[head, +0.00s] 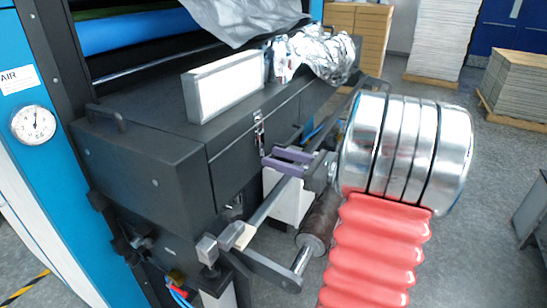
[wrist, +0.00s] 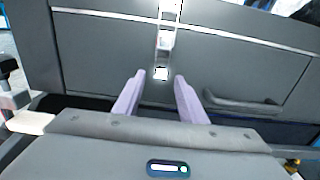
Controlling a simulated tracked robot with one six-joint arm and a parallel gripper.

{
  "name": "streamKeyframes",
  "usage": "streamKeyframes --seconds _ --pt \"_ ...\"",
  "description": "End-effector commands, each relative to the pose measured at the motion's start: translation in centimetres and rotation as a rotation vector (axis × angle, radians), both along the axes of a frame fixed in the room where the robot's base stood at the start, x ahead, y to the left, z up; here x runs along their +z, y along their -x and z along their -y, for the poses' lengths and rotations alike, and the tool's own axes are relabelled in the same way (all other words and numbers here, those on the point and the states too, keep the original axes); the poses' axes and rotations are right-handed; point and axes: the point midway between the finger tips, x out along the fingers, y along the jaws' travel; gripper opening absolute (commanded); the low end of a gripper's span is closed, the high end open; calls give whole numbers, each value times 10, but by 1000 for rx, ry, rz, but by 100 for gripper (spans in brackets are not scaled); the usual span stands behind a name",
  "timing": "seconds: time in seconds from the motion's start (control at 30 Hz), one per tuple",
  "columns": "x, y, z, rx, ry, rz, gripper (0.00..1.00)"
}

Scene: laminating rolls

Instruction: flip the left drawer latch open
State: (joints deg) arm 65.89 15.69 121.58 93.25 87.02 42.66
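The drawer latch (head: 259,130) is a small silver catch on the dark grey front of the machine. In the wrist view the latch (wrist: 165,42) runs down from the top edge, with a bright lower end. My gripper (head: 267,156) has two purple fingers, held apart with nothing seen between them. It is just below and in front of the latch in the head view. In the wrist view the gripper (wrist: 160,77) points at the panel, and the latch's lower end shows between its fingertips. I cannot tell whether a finger touches the panel.
A metal bar (head: 268,200) and roller (head: 318,225) stick out below my gripper.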

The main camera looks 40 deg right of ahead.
Motion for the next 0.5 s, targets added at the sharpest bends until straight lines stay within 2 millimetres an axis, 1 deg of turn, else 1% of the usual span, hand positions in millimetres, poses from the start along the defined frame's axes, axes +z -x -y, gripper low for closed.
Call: streamKeyframes --seconds 0.1,0.2,0.5 --pt "0 -10 -4 0 0 -1 38" --pt "0 -14 -5 0 0 0 38" --pt "0 -15 -5 -2 0 0 37"
